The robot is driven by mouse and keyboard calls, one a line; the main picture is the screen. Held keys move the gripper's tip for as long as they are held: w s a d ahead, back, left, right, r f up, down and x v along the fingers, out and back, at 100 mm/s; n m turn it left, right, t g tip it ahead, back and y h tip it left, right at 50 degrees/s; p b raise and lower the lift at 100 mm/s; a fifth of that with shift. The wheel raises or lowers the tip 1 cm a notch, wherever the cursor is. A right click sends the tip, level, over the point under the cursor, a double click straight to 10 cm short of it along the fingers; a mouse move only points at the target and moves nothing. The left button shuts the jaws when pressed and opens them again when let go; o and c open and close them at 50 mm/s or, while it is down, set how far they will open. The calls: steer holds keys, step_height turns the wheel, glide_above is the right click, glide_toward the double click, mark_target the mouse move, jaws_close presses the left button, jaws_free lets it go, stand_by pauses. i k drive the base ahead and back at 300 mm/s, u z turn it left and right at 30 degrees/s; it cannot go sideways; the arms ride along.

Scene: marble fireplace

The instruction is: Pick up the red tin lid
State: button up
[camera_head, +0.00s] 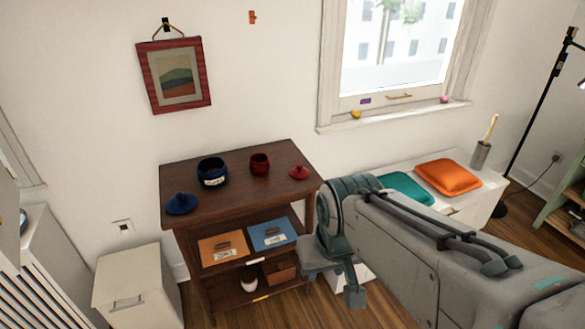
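The red tin lid (299,172) is small and domed with a knob on top. It lies on the top of the dark wooden shelf unit (240,200), near its right end. The open red tin (260,164) stands to its left, apart from it. My gripper (336,283) hangs in front of and to the right of the shelf unit, lower in the picture than the lid and apart from it. No held object is visible, and its fingers do not show clearly enough to tell whether they are open.
A blue pot (212,172) and its blue lid (181,204) are on the left part of the same top. A white cabinet (492,192) with green and orange cushions (447,176) stands right, under the window.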

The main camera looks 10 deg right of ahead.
mark_target(299, 173)
steer(key=z, duration=0.1)
steer(key=i, duration=1.3)
steer(key=z, duration=0.2)
